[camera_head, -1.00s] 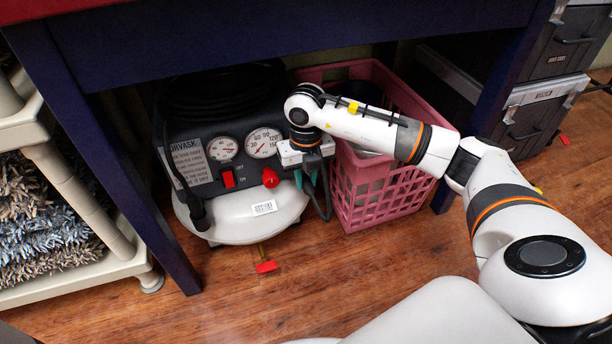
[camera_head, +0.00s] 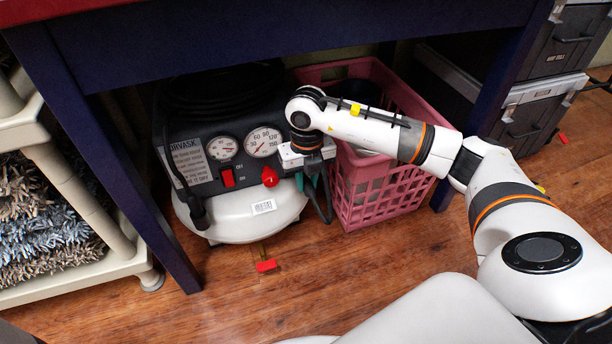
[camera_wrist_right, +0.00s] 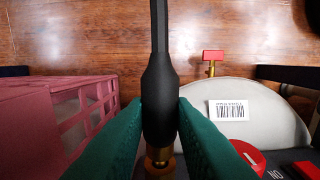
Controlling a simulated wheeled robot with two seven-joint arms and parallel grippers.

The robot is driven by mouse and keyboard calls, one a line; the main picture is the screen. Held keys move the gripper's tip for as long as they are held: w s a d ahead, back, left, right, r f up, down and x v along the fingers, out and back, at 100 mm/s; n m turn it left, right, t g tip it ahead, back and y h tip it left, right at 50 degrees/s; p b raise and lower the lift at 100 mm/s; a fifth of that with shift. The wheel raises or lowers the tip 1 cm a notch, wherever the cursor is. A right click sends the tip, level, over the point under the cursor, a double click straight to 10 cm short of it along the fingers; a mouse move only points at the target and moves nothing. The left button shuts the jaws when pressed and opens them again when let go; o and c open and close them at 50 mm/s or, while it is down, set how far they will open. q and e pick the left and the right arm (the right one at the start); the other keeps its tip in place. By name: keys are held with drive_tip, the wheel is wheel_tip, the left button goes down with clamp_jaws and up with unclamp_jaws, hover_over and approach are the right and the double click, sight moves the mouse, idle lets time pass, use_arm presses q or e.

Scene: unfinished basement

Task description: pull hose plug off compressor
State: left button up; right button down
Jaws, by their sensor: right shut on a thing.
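The compressor (camera_head: 240,222) stands under the dark blue table, with a black panel, two gauges, a red switch and a red knob (camera_head: 270,177). In the right wrist view its pale tank (camera_wrist_right: 262,125) lies at the right. The black hose plug (camera_wrist_right: 159,100) stands between the green fingers of my right gripper (camera_wrist_right: 160,125), which is shut on it. A brass fitting (camera_wrist_right: 160,160) shows at the plug's lower end; whether the two are still joined I cannot tell. In the head view my right gripper (camera_head: 312,178) is at the panel's right side. My left gripper is not in view.
A pink plastic basket (camera_head: 385,195) stands close to the right of the compressor. A red-handled drain valve (camera_head: 266,265) sticks out in front of the tank. Table legs stand at both sides, with a beige shelf (camera_head: 75,265) at the left. The wooden floor in front is clear.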

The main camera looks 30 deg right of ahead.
drive_tip(key=shift+s+a+p, duration=0.2)
drive_tip(key=shift+s+p, duration=0.1)
drive_tip(key=shift+s, duration=0.45)
drive_tip(key=shift+s+a+p, duration=0.15)
drive_tip(key=shift+s+p, duration=0.15)
drive_tip(key=shift+s, duration=0.4)
drive_tip(key=shift+r, duration=0.15)
